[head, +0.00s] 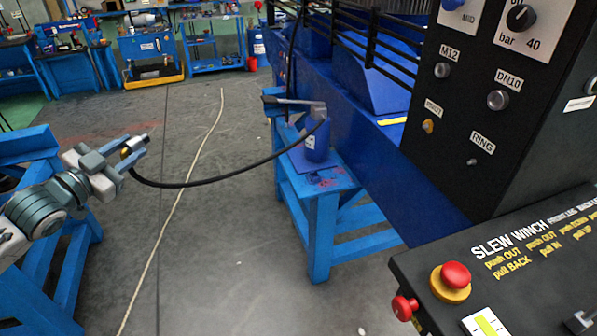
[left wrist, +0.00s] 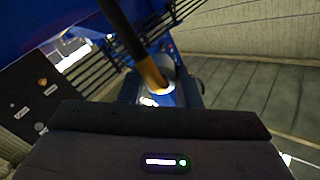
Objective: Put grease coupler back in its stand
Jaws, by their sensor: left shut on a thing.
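My left gripper (head: 132,150) is at the left of the head view, shut on the grease coupler (head: 126,153), of which a small brass-coloured part shows between the fingers. A black hose (head: 215,183) runs from it in a sagging curve to the right, up to the blue stand area. In the left wrist view the black hose and a brass-coloured sleeve (left wrist: 152,72) show beyond the dark gripper body. A blue container (head: 317,140) with a grey lever-like part (head: 316,110) above it stands on a blue trestle (head: 322,190). The coupler is well apart from it. My right gripper is not in view.
A black control panel (head: 505,130) and a slew winch console (head: 530,262) with a red button (head: 456,274) fill the right. Another blue trestle (head: 55,260) stands below my left arm. Open grey floor lies between the trestles. Workbenches (head: 150,50) line the back.

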